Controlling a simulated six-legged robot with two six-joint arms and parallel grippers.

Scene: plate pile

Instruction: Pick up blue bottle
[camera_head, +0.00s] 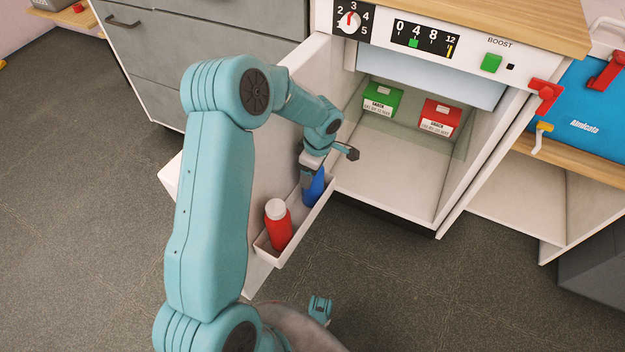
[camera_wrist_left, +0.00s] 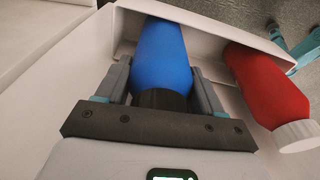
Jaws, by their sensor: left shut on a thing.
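The blue bottle (camera_head: 314,190) stands in the door shelf (camera_head: 266,253) on the inside of the open cabinet door, behind a red bottle (camera_head: 277,228). My left gripper (camera_head: 309,176) reaches down over its top and is shut on it. In the left wrist view the blue bottle (camera_wrist_left: 161,58), with a dark cap, lies between the two fingers of the left gripper (camera_wrist_left: 160,85). Its lower end still appears within the shelf; whether it touches the shelf floor is hidden.
The red bottle with a white cap (camera_wrist_left: 265,85) stands close beside the blue one. The cabinet interior holds a green box (camera_head: 382,100) and a red box (camera_head: 440,117). Its floor is clear in front of them. The open door (camera_head: 275,170) borders the left arm.

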